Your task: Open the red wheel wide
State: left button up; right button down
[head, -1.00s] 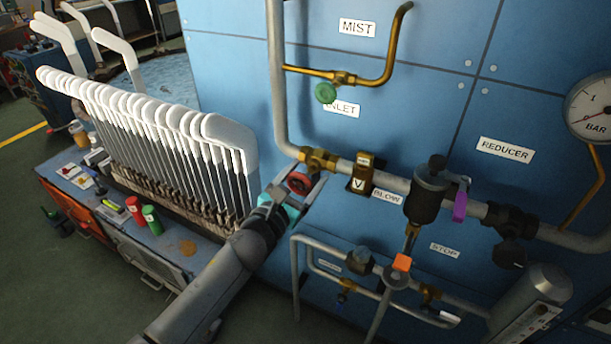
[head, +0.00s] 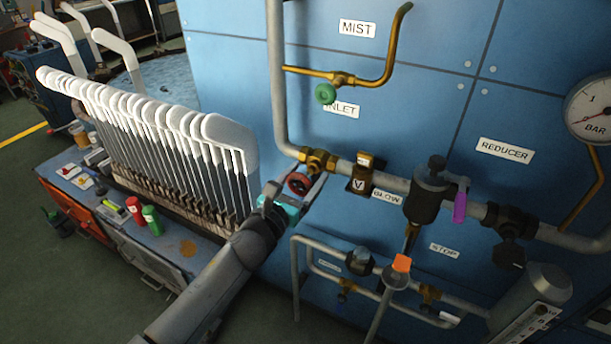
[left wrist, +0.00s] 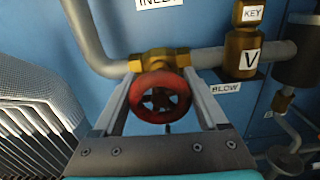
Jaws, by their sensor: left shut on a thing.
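The red wheel (head: 299,183) is a small round handwheel on a brass valve (head: 318,160), at the bend of the grey pipe under the INLET label. It shows large in the left wrist view, as a red wheel (left wrist: 160,97) with dark gaps between its spokes, in front of the brass body. My left gripper (head: 300,187) is at the wheel, with one finger on each side of it, shut on its rim. The fingers hide part of the wheel's edge in the head view. My right gripper is not in view.
A green wheel (head: 326,93) sits on the brass mist pipe above. A brass piece marked V (head: 361,176) and a dark reducer body (head: 427,196) are to the right. White-topped sock boards (head: 150,115) stand close on the left. Lower pipes run below right.

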pick_arm(q)
jog(key=n, duration=0.4)
jog(key=shift+n, duration=0.3)
dwell(0.3)
jog(key=o, duration=1.3)
jog(key=shift+s+a, duration=0.1)
jog(key=shift+p+v, duration=0.6)
jog(key=shift+v, duration=6.9)
